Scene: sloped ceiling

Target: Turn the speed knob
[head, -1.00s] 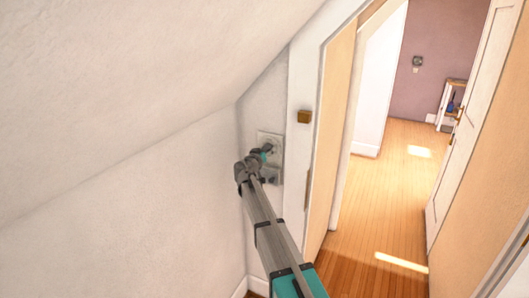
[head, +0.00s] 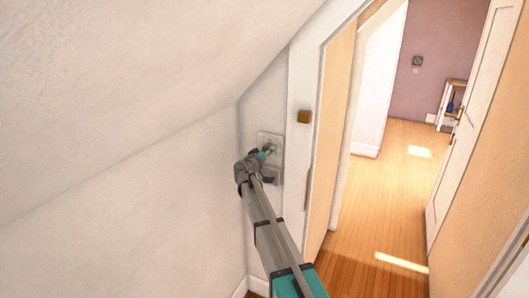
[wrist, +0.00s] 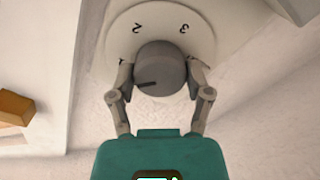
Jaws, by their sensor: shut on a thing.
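The speed knob (wrist: 160,70) is a round grey knob with a dark pointer line, on a pale round dial (wrist: 205,30) with printed numbers. In the wrist view the dial shows a 2 and a 3 upside down, and the pointer line points to the left and slightly down. My gripper (wrist: 160,82) has one finger on each side of the knob and is shut on it. In the head view my gripper (head: 268,152) reaches the pale wall plate (head: 276,142) and mostly hides the knob.
The sloped ceiling (head: 130,80) comes down close to the left of my arm. A door frame (head: 303,90) with a small brown block (head: 304,117) stands just right of the plate. A doorway with wooden floor (head: 390,190) opens further right.

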